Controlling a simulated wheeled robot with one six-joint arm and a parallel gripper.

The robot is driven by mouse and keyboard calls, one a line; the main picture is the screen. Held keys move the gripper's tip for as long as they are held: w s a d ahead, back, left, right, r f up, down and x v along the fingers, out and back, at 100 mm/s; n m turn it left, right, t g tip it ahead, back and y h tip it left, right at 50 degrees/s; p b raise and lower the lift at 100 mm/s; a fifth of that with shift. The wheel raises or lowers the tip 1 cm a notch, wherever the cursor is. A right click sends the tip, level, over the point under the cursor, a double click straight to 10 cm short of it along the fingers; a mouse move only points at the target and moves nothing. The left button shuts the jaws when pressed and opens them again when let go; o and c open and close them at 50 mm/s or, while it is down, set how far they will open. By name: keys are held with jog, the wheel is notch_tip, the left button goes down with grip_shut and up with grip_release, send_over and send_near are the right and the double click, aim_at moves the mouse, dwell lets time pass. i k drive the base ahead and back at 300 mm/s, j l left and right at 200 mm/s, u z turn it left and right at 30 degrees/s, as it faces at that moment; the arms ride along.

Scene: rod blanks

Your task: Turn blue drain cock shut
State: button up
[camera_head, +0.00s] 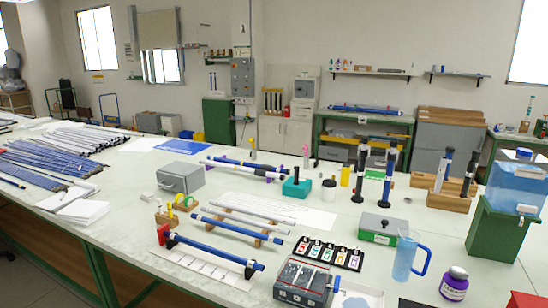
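A translucent blue water tank (518,185) with a blue cap stands on a green stand (492,232) at the right end of the table. A small whitish tap-like fitting (527,209) sits low on the tank's front. I cannot make out a blue cock handle there or tell whether it is open or shut. My gripper is not in view.
A light blue jug (403,258) and a purple jar (454,284) stand in front of the green stand. A grey-topped green box (385,229) and a wooden block with upright rods (449,197) are nearby. Blue rods (214,252) lie on racks at the table's middle.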

aim_at(337, 280)
jog(key=k+l+u, duration=0.1)
jog(key=i+j+z, duration=0.35)
jog(key=i+j, duration=0.45)
jog(key=j, duration=0.1)
